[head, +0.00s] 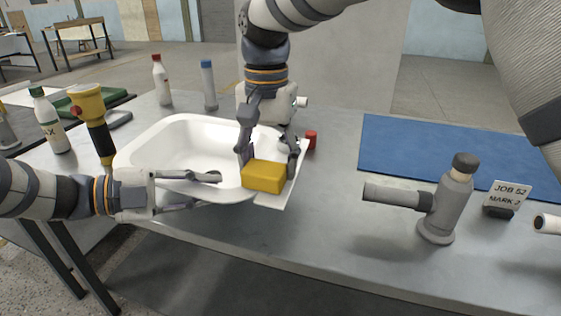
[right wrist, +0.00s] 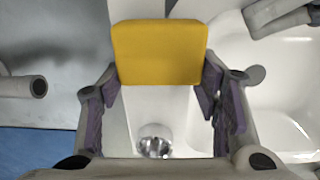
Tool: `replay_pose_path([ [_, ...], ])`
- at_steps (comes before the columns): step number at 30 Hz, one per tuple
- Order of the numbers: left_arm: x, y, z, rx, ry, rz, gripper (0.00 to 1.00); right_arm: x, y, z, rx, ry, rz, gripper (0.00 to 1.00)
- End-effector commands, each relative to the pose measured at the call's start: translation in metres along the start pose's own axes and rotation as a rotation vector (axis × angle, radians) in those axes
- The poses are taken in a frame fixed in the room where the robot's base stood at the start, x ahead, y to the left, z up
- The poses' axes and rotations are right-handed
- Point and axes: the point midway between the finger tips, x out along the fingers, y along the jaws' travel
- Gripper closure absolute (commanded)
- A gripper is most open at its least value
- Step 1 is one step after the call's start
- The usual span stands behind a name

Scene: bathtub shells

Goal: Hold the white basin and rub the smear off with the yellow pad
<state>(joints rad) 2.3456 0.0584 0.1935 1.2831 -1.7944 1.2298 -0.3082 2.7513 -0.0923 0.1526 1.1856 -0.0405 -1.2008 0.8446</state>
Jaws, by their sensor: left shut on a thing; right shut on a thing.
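The white basin (head: 160,150) sits on the grey metal table. My left gripper (head: 214,190) is shut on the basin's near rim, with one finger inside and one outside. My right gripper (head: 268,160) points down over the basin's right end and is shut on the yellow pad (head: 263,177). The pad also shows between the fingers in the right wrist view (right wrist: 160,52), with white basin surface (right wrist: 285,90) beside it. A shiny round metal fitting (right wrist: 154,141) shows below the pad there. I see no smear in either view; the pad and gripper hide part of the basin.
Several bottles, one white with a red cap (head: 161,82), stand behind and left. A yellow-headed tool (head: 88,103) stands left.

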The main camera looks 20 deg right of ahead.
Motion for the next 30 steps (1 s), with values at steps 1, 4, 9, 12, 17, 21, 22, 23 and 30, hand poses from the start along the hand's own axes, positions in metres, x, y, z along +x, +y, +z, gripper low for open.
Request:
replay_pose_path([
  [1, 0.001, 0.001, 0.0, -0.001, 0.0, 0.001, 1.0, 0.001, -0.005, 0.0, -0.001, 0.0, 0.0, 0.69],
  [4, 0.001, 0.001, 0.0, -0.001, 0.001, 0.001, 1.0, 0.001, -0.003, 0.0, 0.001, -0.001, 0.001, 0.69],
  [9, 0.0, 0.001, 0.0, -0.002, 0.0, 0.001, 1.0, 0.004, 0.014, 0.001, 0.002, -0.003, 0.003, 0.69],
  [12, 0.0, 0.001, 0.001, -0.002, 0.0, 0.0, 1.0, 0.004, 0.023, 0.0, 0.0, -0.002, 0.002, 0.69],
  [17, 0.0, 0.001, 0.001, -0.002, 0.0, 0.0, 1.0, -0.003, 0.029, 0.0, 0.001, 0.001, 0.0, 0.69],
  [21, 0.0, 0.001, 0.001, -0.002, -0.001, 0.001, 1.0, -0.027, 0.029, 0.0, 0.001, 0.001, -0.001, 0.69],
  [22, 0.0, 0.001, 0.001, -0.002, -0.001, 0.002, 1.0, -0.03, 0.029, 0.0, 0.0, 0.0, -0.001, 0.69],
  [23, 0.0, 0.001, 0.001, -0.002, -0.001, 0.002, 1.0, -0.033, 0.029, 0.0, 0.0, 0.001, -0.001, 0.69],
  [30, 0.0, 0.001, 0.001, -0.001, -0.001, 0.002, 1.0, -0.055, 0.028, 0.0, 0.0, 0.001, -0.001, 0.69],
])
